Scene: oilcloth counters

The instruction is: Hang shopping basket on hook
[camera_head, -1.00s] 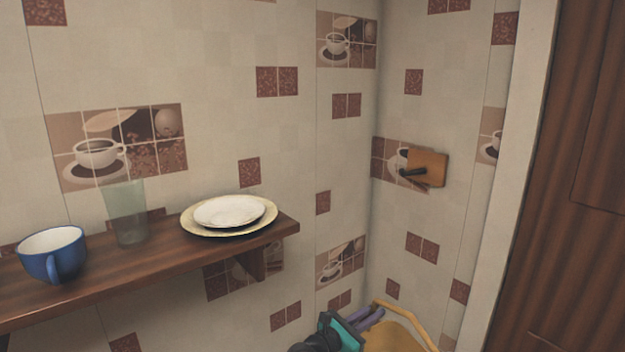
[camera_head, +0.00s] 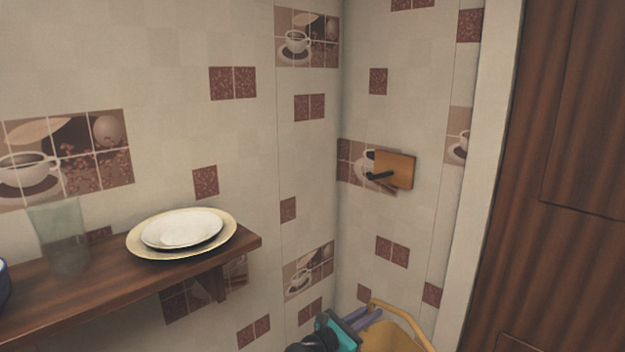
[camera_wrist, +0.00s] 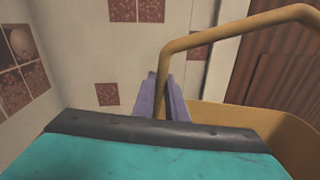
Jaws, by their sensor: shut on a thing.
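A yellow shopping basket (camera_head: 388,338) shows at the bottom of the head view, its lower part cut off by the frame edge. Its yellow handle (camera_wrist: 235,24) arches up in the wrist view, with the basket body at the right. My gripper (camera_head: 366,318), with purple fingers, is shut on one side of the handle; the fingers also show in the wrist view (camera_wrist: 162,98).
A wooden shelf (camera_head: 95,285) on the left wall carries stacked plates (camera_head: 182,230) and a glass (camera_head: 62,238); a blue cup (camera_head: 3,284) is cut off at the left edge. A brown wooden door (camera_head: 570,200) stands at the right. The wall around the hook is clear.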

